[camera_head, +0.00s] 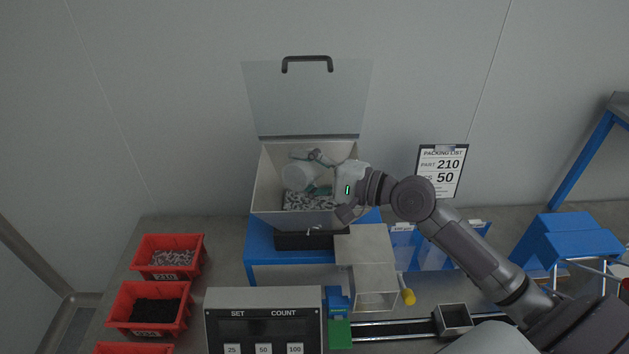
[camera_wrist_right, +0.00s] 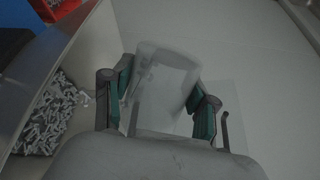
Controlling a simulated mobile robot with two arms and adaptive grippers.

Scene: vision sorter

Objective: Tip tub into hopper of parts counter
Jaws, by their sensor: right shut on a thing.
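The translucent white tub (camera_head: 297,177) is inside the mouth of the pale hopper (camera_head: 268,190) and looks tilted. My right gripper (camera_head: 319,174) reaches in from the right and is shut on the tub. The wrist view shows the tub (camera_wrist_right: 163,75) between the two green-padded fingers; no parts can be made out in it. Small grey metal parts (camera_head: 302,202) lie on the hopper floor below the tub, and they also show at the left of the wrist view (camera_wrist_right: 52,115). The hopper's clear lid (camera_head: 307,100) stands open behind. My left gripper is not in view.
The parts counter's panel (camera_head: 262,297) with SET and COUNT stands in front. Red bins (camera_head: 170,257) of parts are at the left. A packing list (camera_head: 441,171) reads part 210, 50. A small open box (camera_head: 453,319) sits on a rail; blue holders (camera_head: 437,247) stand at right.

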